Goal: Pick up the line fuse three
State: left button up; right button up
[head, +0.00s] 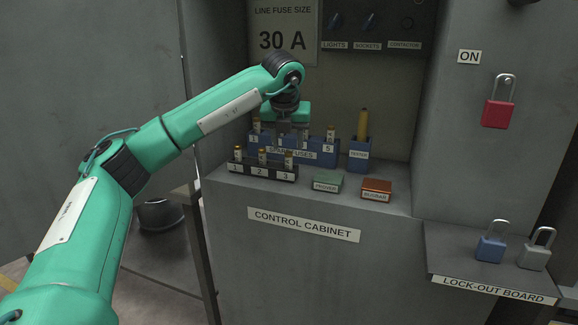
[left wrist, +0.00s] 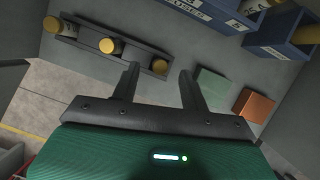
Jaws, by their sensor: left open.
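My left gripper (head: 291,140) is open, pointing down over the cabinet shelf behind and above the front fuses. Fuses one (head: 238,153) and two (head: 262,156) stand in the same holder. My right gripper is not in view.
The blue spare fuses rack (head: 316,153) stands close behind, partly hidden by my gripper. A blue holder (head: 359,155) with a yellow-handled tool is to its right. A green box (head: 328,182) and an orange box (head: 376,189) lie right of the black holder.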

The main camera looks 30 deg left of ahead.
aim_at(289, 153)
pick_arm(q)
jog(key=x, duration=0.5)
jog(key=shift+s+d+f, duration=0.1)
jog(key=shift+s+d, duration=0.05)
grip_shut()
